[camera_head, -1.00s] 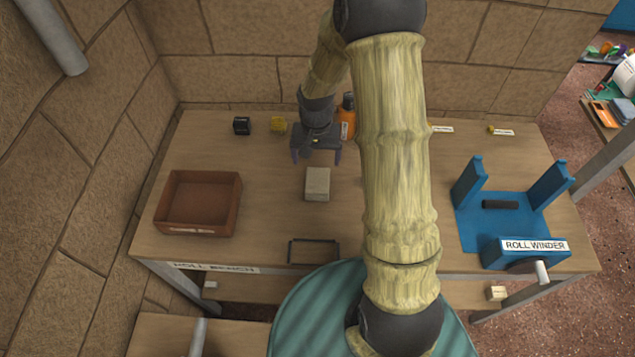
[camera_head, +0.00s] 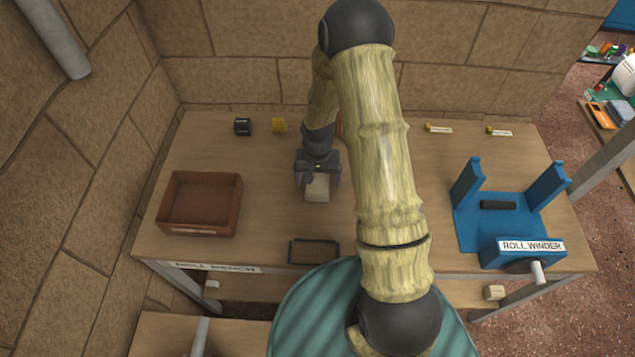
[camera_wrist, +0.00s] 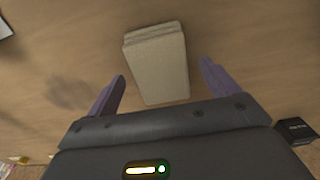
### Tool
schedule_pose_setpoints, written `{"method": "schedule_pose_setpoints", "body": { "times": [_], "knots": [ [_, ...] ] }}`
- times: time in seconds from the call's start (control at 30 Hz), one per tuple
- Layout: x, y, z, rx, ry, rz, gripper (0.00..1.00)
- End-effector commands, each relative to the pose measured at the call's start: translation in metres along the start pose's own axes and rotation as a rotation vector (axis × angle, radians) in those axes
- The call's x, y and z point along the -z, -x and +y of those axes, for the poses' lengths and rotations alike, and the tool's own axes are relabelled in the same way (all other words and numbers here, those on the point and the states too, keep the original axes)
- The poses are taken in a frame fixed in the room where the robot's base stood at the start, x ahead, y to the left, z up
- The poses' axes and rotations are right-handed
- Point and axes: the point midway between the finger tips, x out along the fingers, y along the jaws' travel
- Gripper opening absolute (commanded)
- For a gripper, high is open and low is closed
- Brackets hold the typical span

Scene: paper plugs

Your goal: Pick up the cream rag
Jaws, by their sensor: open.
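The cream rag (camera_head: 317,188) is a small folded block lying on the wooden bench, near its middle. In the head view my gripper (camera_head: 318,180) is over its far part and hides some of it. In the wrist view the rag (camera_wrist: 157,62) lies ahead, between the lines of my two purple fingers (camera_wrist: 163,85). The fingers are apart with nothing held. A gap shows on each side of the rag, and I see no finger touching it.
A brown open tray (camera_head: 203,231) stands on the left of the bench (camera_head: 265,215). A blue roll winder (camera_head: 468,232) stands on the right. Small dark (camera_head: 242,126) and yellow (camera_head: 279,125) items sit at the back.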

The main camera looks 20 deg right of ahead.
Motion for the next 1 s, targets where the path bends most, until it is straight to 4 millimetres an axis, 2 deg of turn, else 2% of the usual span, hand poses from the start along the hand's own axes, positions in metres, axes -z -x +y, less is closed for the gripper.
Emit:
{"method": "schedule_pose_setpoints", "body": {
  "times": [0.1, 0.2, 0.7, 0.93, 1.0],
  "knots": [
    [0.0, -0.013, 0.0, 0.0, 0.0, -0.001, 0.87],
    [0.0, -0.017, 0.0, 0.0, 0.0, 0.0, 0.87],
    [0.001, -0.017, 0.0, 0.0, -0.001, 0.001, 0.87],
    [0.001, -0.017, 0.0, 0.0, -0.001, 0.001, 0.42],
    [0.001, -0.017, 0.0, 0.001, -0.001, 0.001, 0.35]
  ]
}}
